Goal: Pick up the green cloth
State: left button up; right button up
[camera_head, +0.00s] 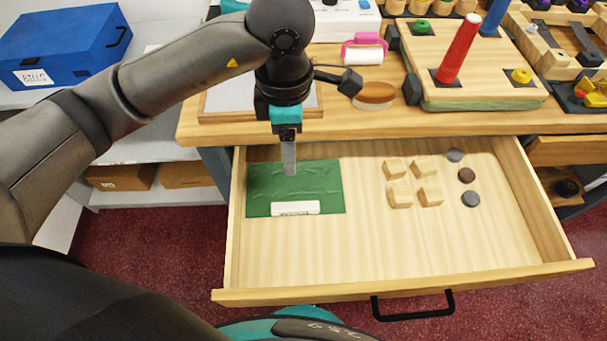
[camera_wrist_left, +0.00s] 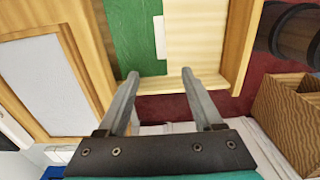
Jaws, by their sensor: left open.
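The green cloth (camera_head: 265,195) lies flat with slight wrinkles in the left part of the open wooden drawer (camera_head: 330,255). A small white block (camera_head: 295,208) lies on its front edge. In the left wrist view, part of the cloth (camera_wrist_left: 137,35) and the white block (camera_wrist_left: 159,38) show beyond the fingers. My left gripper (camera_head: 289,173) points down over the back part of the cloth and hides a little of it. Its fingers are apart and empty, also in the left wrist view (camera_wrist_left: 147,74). It seems to be above the cloth; contact is not clear. My right gripper is not in view.
Several wooden blocks (camera_head: 411,182) and dark discs (camera_head: 467,175) lie in the drawer's right half. The drawer's middle is clear. The counter above carries a framed board (camera_head: 225,99), a brush (camera_head: 375,95) and a board with a red peg (camera_head: 460,48). A blue box (camera_head: 65,45) stands left.

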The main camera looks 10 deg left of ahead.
pick_arm(q)
notch_tip(320, 180, down, 2)
jog(key=b, duration=0.1)
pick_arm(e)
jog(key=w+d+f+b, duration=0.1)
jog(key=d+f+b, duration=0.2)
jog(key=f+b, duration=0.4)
pick_arm(q)
send_over(296, 207)
jog(key=f, duration=1.4)
jog(key=shift+a+f, duration=0.1)
jog(key=shift+a, duration=0.2)
jog(key=shift+d+f, duration=0.1)
jog(key=shift+f, duration=0.4)
jog(key=shift+d+f+b, duration=0.15)
jog(key=shift+f+b, duration=0.8)
jog(key=shift+f, duration=1.3)
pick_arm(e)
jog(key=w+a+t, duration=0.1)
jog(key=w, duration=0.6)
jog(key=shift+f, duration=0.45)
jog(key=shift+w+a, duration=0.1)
